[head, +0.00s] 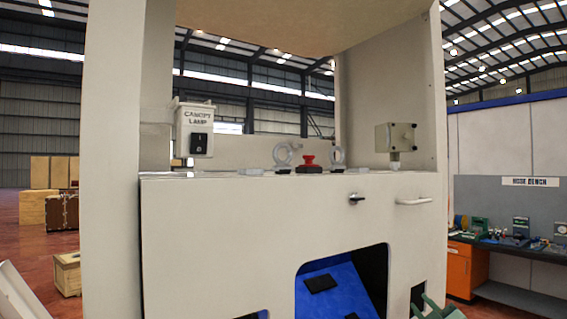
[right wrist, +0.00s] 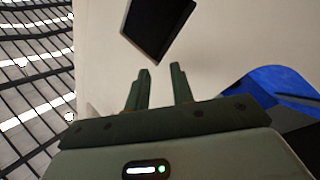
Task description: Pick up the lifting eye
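Two pale grey rings that look like lifting eyes stand on the top ledge of the dispenser cabinet. One lifting eye (head: 283,155) is left of the red knob, the other ring (head: 337,154) is right of it. My right gripper (head: 437,308) is low at the bottom edge of the head view, in front of the cabinet and well below the rings. In the right wrist view (right wrist: 160,75) its two green fingers are apart with nothing between them. No ring shows in the right wrist view. My left gripper is not in view.
The cabinet front (head: 240,225) has an arched opening (head: 325,285) with blue inside, a black latch (head: 357,199) and a handle (head: 414,201). The red knob (head: 309,164), lamp switch box (head: 195,130) and grey box (head: 396,137) stand on top. A canopy overhangs the ledge.

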